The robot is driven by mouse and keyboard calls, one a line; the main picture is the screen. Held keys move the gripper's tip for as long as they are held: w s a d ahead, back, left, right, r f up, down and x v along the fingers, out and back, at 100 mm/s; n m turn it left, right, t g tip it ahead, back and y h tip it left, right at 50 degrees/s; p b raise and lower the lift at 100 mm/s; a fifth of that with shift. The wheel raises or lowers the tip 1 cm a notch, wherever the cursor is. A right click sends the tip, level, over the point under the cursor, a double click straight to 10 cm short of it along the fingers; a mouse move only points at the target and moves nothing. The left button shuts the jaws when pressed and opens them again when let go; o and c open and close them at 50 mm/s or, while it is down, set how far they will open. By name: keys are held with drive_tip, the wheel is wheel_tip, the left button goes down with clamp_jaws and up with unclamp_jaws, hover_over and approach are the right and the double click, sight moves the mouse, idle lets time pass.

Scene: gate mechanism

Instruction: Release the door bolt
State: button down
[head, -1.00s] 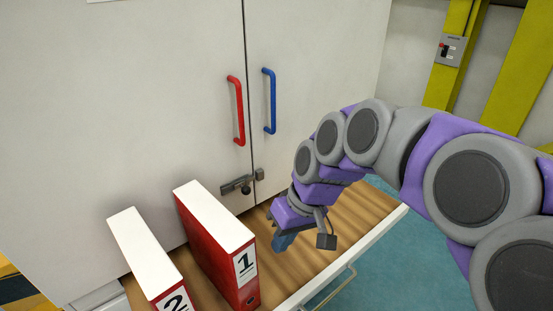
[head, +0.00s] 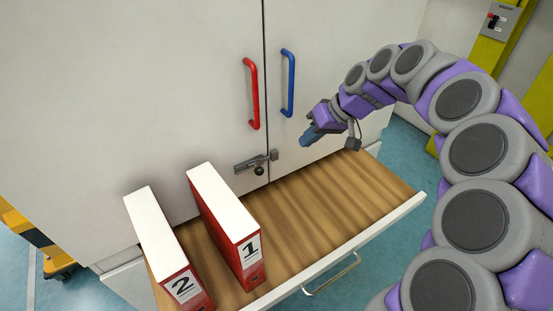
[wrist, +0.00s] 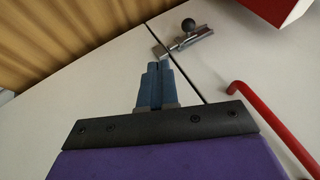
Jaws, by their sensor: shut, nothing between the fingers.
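The metal door bolt (head: 255,161) lies across the seam between the two cabinet doors, below the handles, with a dark round knob (head: 259,171) hanging at its lower side. In the wrist view the bolt (wrist: 190,40) lies beyond the fingertips and its knob (wrist: 188,24) shows clear. My gripper (head: 308,138) is in front of the right door, to the right of the bolt and apart from it in the head view. Its blue fingers are together and empty in the wrist view (wrist: 154,68); whether they touch the bolt's end there is hard to tell.
A red handle (head: 251,93) and a blue handle (head: 288,83) stand above the bolt. An open drawer (head: 340,205) juts out below, with binder 1 (head: 225,215) and binder 2 (head: 160,235) at its left. The drawer's right part is clear. A switch box (head: 499,20) is at upper right.

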sight(258, 171)
drive_tip(key=a+f+b, duration=0.1)
drive_tip(key=a+f, duration=0.8)
drive_tip(key=shift+b, duration=0.35)
idle(0.3)
drive_tip(key=s+a, duration=0.2)
drive_tip(key=a, duration=0.1)
drive_tip(key=shift+s+a+p, duration=0.15)
drive_tip(key=shift+a+p, duration=0.1)
drive_tip(key=shift+p, duration=0.1)
drive_tip(key=shift+d, duration=0.15)
